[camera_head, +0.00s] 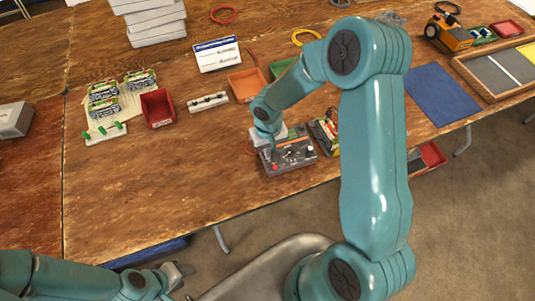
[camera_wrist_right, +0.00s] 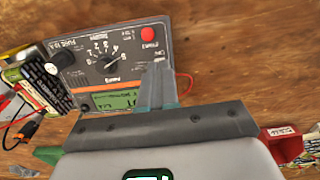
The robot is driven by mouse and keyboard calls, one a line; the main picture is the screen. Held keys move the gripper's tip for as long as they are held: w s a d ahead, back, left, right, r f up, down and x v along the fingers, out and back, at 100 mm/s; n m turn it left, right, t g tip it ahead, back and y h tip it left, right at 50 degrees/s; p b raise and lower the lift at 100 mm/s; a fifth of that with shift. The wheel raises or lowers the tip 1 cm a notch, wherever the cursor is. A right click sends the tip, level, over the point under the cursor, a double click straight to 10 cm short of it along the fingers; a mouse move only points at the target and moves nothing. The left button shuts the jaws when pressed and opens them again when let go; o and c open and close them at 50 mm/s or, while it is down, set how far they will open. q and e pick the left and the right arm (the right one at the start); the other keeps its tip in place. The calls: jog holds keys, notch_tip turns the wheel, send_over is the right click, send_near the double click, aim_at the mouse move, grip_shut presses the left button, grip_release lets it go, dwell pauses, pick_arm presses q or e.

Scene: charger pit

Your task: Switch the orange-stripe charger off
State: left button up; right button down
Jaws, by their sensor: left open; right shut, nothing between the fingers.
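The charger (camera_head: 290,158) is a dark grey box with an orange stripe, near the front edge of the table. In the right wrist view the charger (camera_wrist_right: 82,72) shows a dial knob (camera_wrist_right: 111,54), a lit green display (camera_wrist_right: 117,101) and a red button (camera_wrist_right: 148,34). My right gripper (camera_wrist_right: 158,66) is shut and empty, its fingertips over the panel just short of the red button. I cannot tell whether they touch the panel. In the head view my right gripper (camera_head: 271,139) is partly hidden by its wrist. My left gripper (camera_head: 182,273) is open and empty below the table front.
A battery pack (camera_wrist_right: 42,82) with red and black leads lies beside the charger. Red (camera_head: 158,107), orange (camera_head: 247,84) and green (camera_head: 284,68) bins stand behind and to the left. A blue mat (camera_head: 442,94) lies to the right. The table's front left is clear.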

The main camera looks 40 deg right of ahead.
jog(key=shift+f+b, duration=0.7)
jog(key=shift+b, duration=0.05)
dwell(0.4)
jog(key=shift+r+p, duration=0.45)
jog(key=shift+r, duration=0.1)
notch_tip(320, 180, up, 2)
jog(key=shift+r+p, duration=0.25)
jog(key=shift+p, duration=0.4)
notch_tip(320, 180, up, 2)
jog(key=shift+r+p, duration=0.1)
jog(key=shift+p, duration=0.55)
jog(key=shift+r+p, duration=0.35)
jog(key=shift+r, duration=0.3)
jog(key=shift+f, duration=0.1)
